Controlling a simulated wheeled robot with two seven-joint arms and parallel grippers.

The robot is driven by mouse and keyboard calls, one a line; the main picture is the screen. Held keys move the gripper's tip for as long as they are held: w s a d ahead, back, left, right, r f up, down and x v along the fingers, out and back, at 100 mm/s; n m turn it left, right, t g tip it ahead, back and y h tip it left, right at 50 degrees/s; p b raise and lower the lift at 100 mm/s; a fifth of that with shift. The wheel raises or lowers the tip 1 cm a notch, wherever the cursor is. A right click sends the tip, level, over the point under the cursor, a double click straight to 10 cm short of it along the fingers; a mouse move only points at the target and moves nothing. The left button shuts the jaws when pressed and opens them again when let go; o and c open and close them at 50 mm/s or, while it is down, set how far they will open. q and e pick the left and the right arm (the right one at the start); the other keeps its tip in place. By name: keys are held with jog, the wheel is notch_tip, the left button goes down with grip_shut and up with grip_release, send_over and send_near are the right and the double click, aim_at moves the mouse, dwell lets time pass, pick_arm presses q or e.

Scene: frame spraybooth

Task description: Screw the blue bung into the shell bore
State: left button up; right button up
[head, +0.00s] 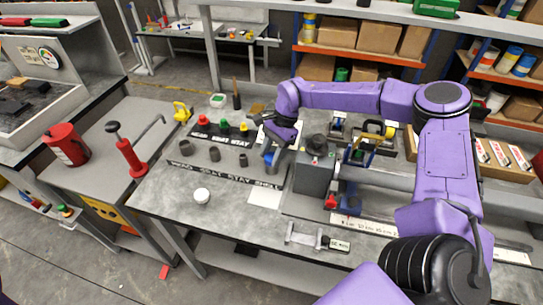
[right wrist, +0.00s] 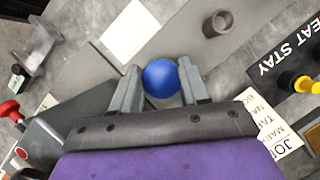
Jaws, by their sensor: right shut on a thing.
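The blue bung (right wrist: 161,78) is round and smooth and sits between the fingers of my right gripper (right wrist: 160,82) in the right wrist view. The gripper is shut on it. In the head view my right gripper (head: 271,155) is over the bench, just left of a grey block-shaped fixture (head: 313,172) with a dark round knob on top. My left gripper is not in view.
Red, green and yellow bungs (head: 223,125) stand behind a row of grey hollow cups (head: 215,154) on the bench. A white round lid (head: 202,195) and a white sheet (head: 265,195) lie in front. A red hand pump (head: 130,155) stands on the left bench.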

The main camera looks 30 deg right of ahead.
jog(key=shift+f+m+t, duration=0.15)
jog(key=shift+m+t, duration=0.15)
jog(key=shift+m, duration=0.4)
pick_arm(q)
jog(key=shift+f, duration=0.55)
pick_arm(e)
jog(key=shift+m, duration=0.4)
jog(key=shift+m+t+b, duration=0.6)
jog(key=shift+m+b, duration=0.25)
jog(key=shift+m, duration=0.75)
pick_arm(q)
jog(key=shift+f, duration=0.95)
pick_arm(e)
jog(key=shift+m+t+h, duration=0.3)
jog(key=shift+m+t, duration=0.1)
jog(key=shift+m, duration=0.2)
pick_arm(q)
jog(key=shift+b, duration=0.35)
